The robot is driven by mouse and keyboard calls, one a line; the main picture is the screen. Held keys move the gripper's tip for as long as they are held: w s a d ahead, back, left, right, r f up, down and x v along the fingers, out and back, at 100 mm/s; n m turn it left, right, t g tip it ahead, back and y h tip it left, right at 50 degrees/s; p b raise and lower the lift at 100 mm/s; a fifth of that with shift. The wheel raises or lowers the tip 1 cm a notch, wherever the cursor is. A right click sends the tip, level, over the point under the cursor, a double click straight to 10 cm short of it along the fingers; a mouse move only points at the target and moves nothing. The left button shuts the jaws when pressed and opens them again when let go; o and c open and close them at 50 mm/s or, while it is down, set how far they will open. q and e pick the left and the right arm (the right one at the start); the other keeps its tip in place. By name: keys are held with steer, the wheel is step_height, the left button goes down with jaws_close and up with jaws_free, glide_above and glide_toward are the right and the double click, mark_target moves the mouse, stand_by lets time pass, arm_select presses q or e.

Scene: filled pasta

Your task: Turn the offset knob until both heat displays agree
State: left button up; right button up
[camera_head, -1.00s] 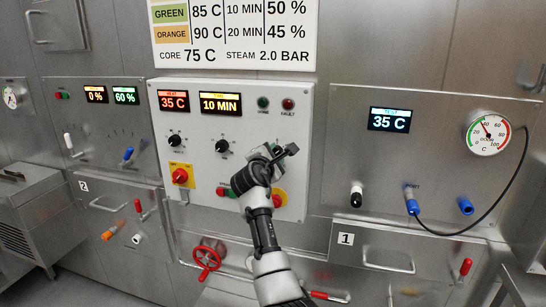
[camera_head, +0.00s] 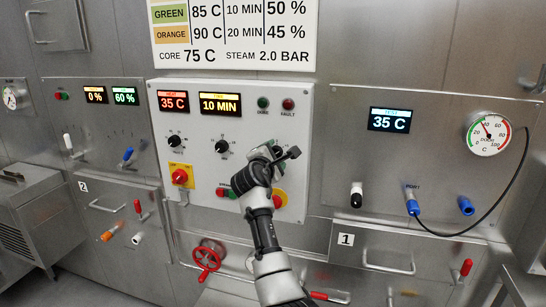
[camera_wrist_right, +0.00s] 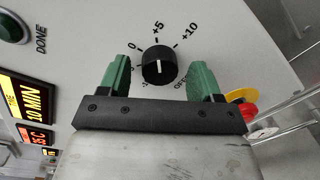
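The black offset knob (camera_wrist_right: 159,66) is on a pale panel in the right wrist view. Marks 0, +5 and +10 arc around it, and a short white line shows on its face. My right gripper (camera_wrist_right: 160,72) is open, with one green finger on each side of the knob; gaps show between fingers and knob. In the head view my right gripper (camera_head: 284,156) hides the knob. The red-lettered heat display (camera_head: 173,101) on the control panel reads 35 C. The blue-lettered display (camera_head: 390,120) on the right panel also reads 35 C. My left gripper is out of view.
Two other black knobs (camera_head: 222,146) and a red knob on a yellow plate (camera_head: 180,176) share the control panel. A red-and-yellow button (camera_head: 279,199) sits close below my right gripper. A round dial (camera_head: 488,135) with a cable is at the right.

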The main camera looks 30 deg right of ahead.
steer(key=b+v, duration=0.2)
steer(key=v, duration=0.8)
steer(key=shift+s+a, duration=0.25)
steer(key=shift+a, duration=0.05)
